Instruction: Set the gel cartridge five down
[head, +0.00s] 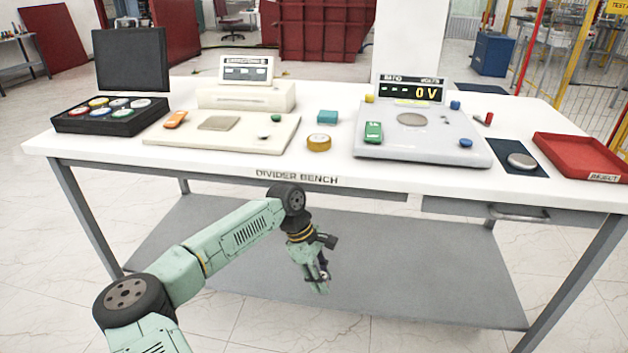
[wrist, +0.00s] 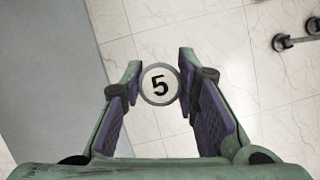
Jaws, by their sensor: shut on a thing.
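The gel cartridge five (wrist: 160,84) shows in the wrist view as a round, pale-faced disc with a dark rim and a black 5. It sits between the fingertips of my gripper (wrist: 160,72), which is shut on it. In the head view my gripper (head: 319,284) hangs pointing down in front of the bench, lower than the tabletop. The cartridge is too small to make out clearly there. In the wrist view, grey shelf and tiled floor lie beneath the cartridge.
The white bench (head: 330,178) carries an open black case (head: 110,123) with several coloured discs, a beige instrument (head: 225,132), a ratio tester (head: 420,145) reading 0 V, a dark mat (head: 517,168) with a silver disc, and a red reject tray (head: 588,160). Bare tabletop runs along the front edge.

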